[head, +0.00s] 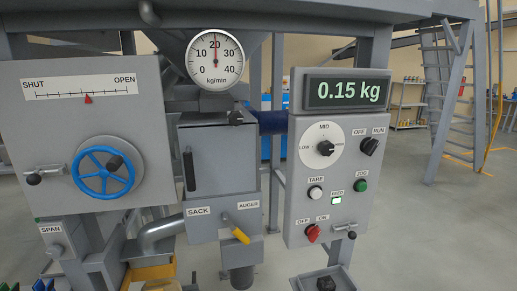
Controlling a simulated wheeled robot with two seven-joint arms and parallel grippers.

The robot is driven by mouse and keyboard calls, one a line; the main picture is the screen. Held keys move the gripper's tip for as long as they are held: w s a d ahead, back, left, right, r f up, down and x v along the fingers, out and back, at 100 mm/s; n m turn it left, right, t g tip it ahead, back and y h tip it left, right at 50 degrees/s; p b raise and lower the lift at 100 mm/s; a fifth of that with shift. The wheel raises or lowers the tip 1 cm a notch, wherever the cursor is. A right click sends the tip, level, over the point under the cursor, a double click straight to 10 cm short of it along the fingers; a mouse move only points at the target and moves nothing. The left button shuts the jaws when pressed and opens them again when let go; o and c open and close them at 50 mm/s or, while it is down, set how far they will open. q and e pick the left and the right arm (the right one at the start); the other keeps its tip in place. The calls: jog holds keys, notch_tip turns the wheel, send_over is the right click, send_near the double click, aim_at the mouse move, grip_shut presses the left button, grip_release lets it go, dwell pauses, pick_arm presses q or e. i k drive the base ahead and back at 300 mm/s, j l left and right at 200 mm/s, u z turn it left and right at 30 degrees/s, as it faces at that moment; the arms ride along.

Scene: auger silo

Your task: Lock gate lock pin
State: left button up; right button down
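A grey gate panel (40,130) fills the left of the head view, with a blue handwheel (103,172) low on its front. Left of the wheel, a small horizontal metal pin with a black knob (34,179) sits on the panel; it looks like the gate lock pin. I cannot tell whether it is engaged. Above, a SHUT–OPEN scale (82,87) has its red pointer (88,99) near the middle. Neither gripper is in view.
A dial gauge (214,60) stands above a grey box with a yellow-tipped lever (240,236). At right, a control panel (297,200) reads 0.15 kg and has a red switch (313,233). A similar black-knobbed pin (351,235) is at its lower right. Stairs stand behind, with open floor.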

aim_at(33, 179)
jog(key=u, duration=1.45)
